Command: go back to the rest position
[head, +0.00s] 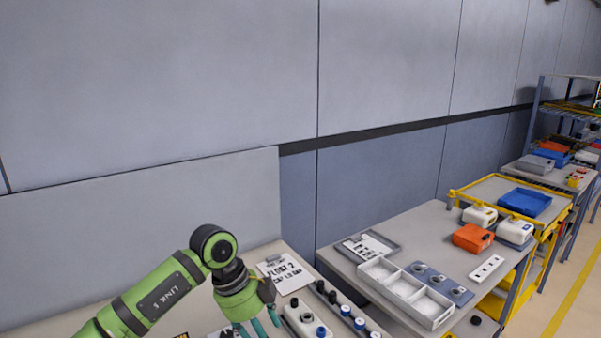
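My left arm comes in from the lower left, green with dark joints. My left gripper (252,329) points down over the near bench at the bottom edge, left of a white block with round caps (303,321). Its teal fingers are partly cut off by the frame, so I cannot tell whether they are open or shut or hold anything. My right gripper is not in view.
A printed sheet on a clipboard (284,272) lies behind the gripper on the near bench. Several dark and blue-capped items (346,310) are to the right. A second table holds a white divided tray (435,308) and an orange container (472,238). A wall stands behind.

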